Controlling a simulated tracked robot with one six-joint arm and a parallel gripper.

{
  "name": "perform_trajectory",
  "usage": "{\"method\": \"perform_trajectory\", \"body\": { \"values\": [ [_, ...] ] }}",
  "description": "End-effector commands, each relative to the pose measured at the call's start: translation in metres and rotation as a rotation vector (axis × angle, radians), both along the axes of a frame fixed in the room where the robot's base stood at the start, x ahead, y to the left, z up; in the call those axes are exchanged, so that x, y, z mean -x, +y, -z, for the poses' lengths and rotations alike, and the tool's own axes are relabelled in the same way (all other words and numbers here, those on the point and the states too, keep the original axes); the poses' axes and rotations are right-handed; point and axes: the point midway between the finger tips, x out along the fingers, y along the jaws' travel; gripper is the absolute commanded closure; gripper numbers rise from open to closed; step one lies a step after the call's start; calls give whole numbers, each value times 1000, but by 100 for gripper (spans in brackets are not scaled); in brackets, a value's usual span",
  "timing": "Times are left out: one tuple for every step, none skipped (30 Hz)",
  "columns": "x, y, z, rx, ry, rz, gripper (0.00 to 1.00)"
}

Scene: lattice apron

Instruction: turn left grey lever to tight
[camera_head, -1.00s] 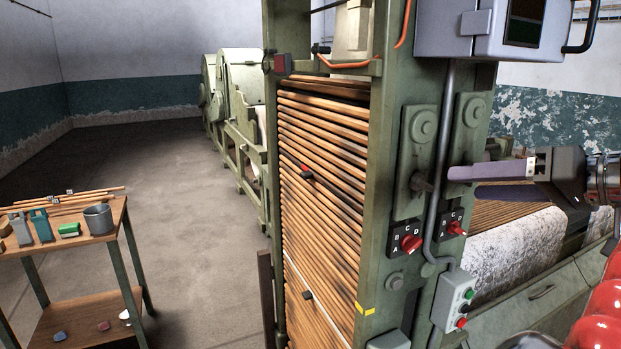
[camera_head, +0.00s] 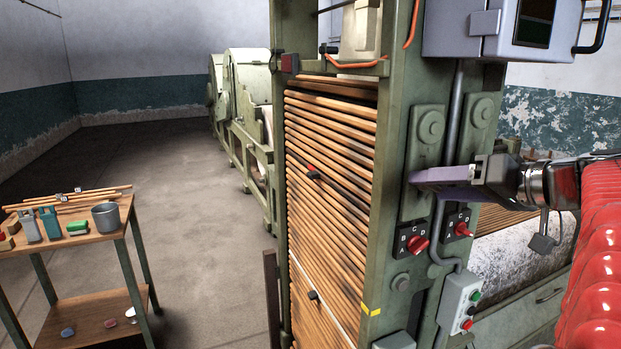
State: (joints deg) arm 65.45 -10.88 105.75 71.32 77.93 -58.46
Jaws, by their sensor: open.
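My gripper (camera_head: 418,179) reaches in from the right with its purple-grey fingers pointing left. It is open, its fingertips in front of the lower part of the left green plate (camera_head: 428,146) on the machine's post. The left grey lever is hidden behind the fingers, so I cannot tell its angle or whether the fingers touch it. Any marking for tight is not readable.
Below the gripper are a left red selector knob (camera_head: 418,243) and a right one (camera_head: 462,229). A push-button box (camera_head: 460,301) and conduit (camera_head: 440,225) stand close by. A grey cabinet (camera_head: 490,32) overhangs above. A wooden trolley (camera_head: 112,232) stands at left.

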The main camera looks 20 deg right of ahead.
Motion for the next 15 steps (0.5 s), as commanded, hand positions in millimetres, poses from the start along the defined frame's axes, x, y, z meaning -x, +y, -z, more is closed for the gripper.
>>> {"method": "perform_trajectory", "body": {
  "values": [
    [0,0,0,0,0,0,39],
    [0,0,0,0,0,0,39],
    [0,0,0,0,0,0,39],
    [0,0,0,0,0,0,39],
    [0,0,0,0,0,0,39],
    [0,0,0,0,0,0,41],
    [0,0,0,0,0,0,43],
    [0,0,0,0,0,0,45],
    [0,0,0,0,0,0,48],
    [0,0,0,0,0,0,50],
    [0,0,0,0,0,0,52],
    [0,0,0,0,0,1,55],
    [0,0,0,0,0,1,57],
    [0,0,0,0,0,1,59],
    [0,0,0,0,0,1,62]
  ]
}}
